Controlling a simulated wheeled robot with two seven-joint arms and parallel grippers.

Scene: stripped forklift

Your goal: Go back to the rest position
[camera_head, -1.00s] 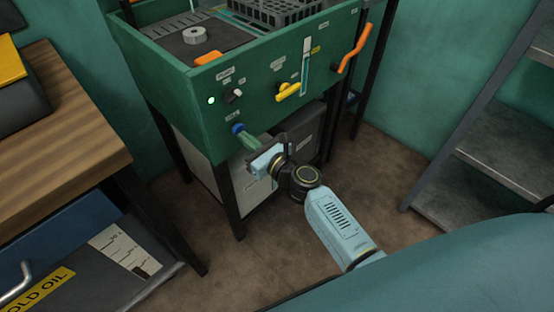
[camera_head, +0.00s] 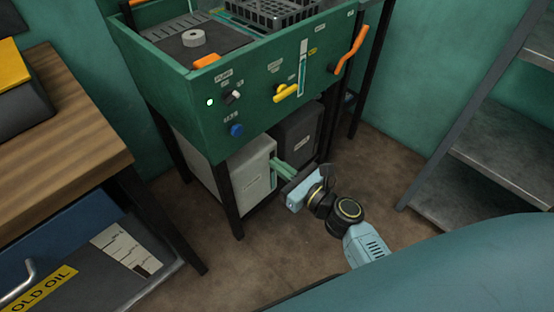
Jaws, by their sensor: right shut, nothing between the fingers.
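My right gripper (camera_head: 279,167) is in front of the green parts washer (camera_head: 185,105), below its front panel. Its pale green fingers are shut with nothing between them. They point left toward the white container (camera_head: 250,180) under the washer; whether they touch it I cannot tell. The blue knob (camera_head: 236,130) on the panel is in full view, clear of the gripper. My left gripper is not in view.
A wooden bench (camera_head: 70,135) with a blue drawer stands at the left. A dark container (camera_head: 298,140) sits under the washer. Grey metal shelves (camera_head: 490,150) stand at the right. Brown floor is free between washer and shelves.

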